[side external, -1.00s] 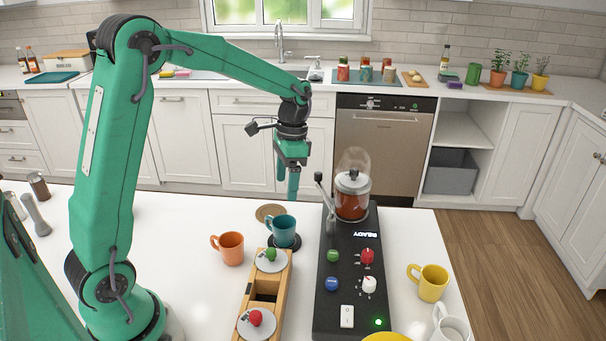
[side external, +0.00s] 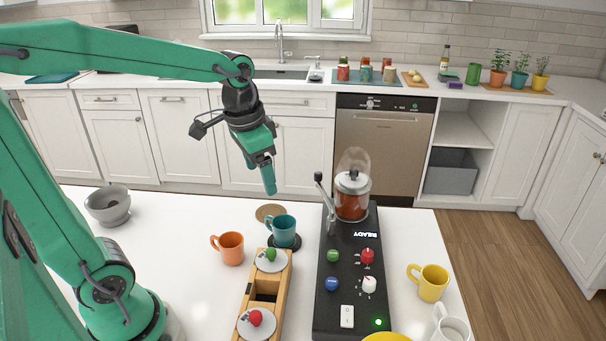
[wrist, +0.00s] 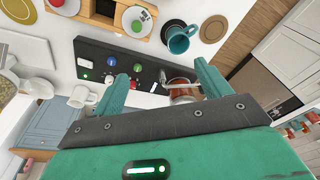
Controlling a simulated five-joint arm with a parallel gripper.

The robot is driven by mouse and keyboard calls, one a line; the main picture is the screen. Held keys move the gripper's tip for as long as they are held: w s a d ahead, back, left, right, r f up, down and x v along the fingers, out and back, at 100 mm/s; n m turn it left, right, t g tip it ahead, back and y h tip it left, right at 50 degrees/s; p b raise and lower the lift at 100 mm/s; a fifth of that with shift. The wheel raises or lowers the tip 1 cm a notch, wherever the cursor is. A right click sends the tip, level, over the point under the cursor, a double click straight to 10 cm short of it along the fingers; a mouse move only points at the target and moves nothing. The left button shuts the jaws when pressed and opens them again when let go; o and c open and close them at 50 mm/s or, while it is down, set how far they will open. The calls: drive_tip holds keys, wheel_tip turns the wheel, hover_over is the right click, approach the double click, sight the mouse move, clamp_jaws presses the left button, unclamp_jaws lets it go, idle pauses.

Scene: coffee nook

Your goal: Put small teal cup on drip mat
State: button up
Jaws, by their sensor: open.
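The small teal cup (side external: 282,230) stands upright on the dark round drip mat (side external: 295,243), to the left of the black machine. In the wrist view the teal cup (wrist: 180,40) sits at the top, with the dark mat (wrist: 172,27) showing around its base. My gripper (side external: 269,188) is in the air above and behind the cup, tilted, apart from it. Its two green fingers stand apart in the wrist view (wrist: 160,85), with nothing held between them.
A black machine (side external: 326,270) with knobs and a glass-domed jar (side external: 352,195) stands to the right. A wooden holder (side external: 246,300), an orange mug (side external: 229,248), a brown coaster (side external: 268,211) and a grey bowl (side external: 108,206) lie left. A yellow mug (side external: 431,284) stands right.

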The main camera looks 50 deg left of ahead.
drive_tip(key=s+d+n+t, duration=0.2)
drive_tip(key=s+t, duration=0.1)
drive_tip(key=s, duration=0.6)
drive_tip(key=shift+d+r+t, duration=0.25)
drive_tip(key=shift+r+t, duration=0.05)
drive_tip(key=shift+s, duration=0.1)
